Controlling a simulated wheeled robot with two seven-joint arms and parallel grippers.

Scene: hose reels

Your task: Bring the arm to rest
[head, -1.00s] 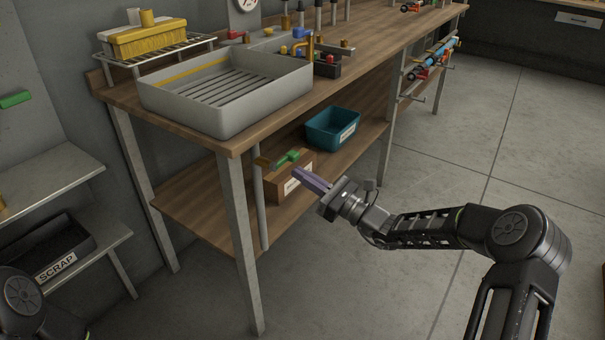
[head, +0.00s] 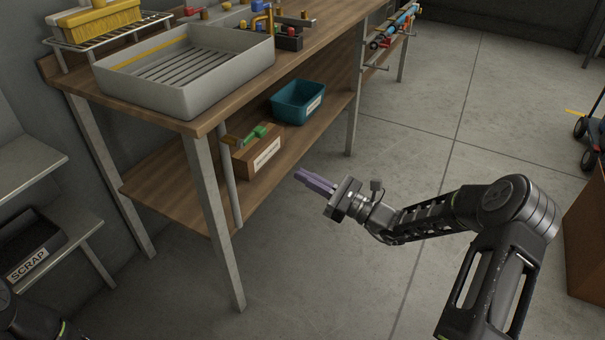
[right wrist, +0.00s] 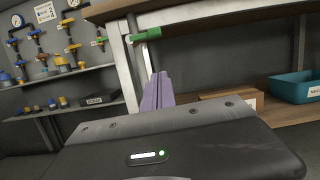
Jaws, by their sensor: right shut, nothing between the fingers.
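My right gripper (head: 315,182) is shut and empty, its purple fingers pressed together. It is held over open floor, in front of the workbench's lower shelf and to the right of the cardboard box in the head view. In the right wrist view the shut fingers (right wrist: 157,92) point toward the bench and its leg. My right arm (head: 440,215) reaches in from the right with its elbow bent. My left gripper is out of view; only part of my left arm (head: 30,318) shows at the bottom left corner.
The workbench (head: 215,120) carries a grey tray (head: 185,95). Its lower shelf holds a cardboard box (head: 262,160) and a teal bin (head: 298,102). A SCRAP bin (head: 30,262) sits on a shelf at left. A wheeled cart (head: 592,135) stands at right. The middle floor is clear.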

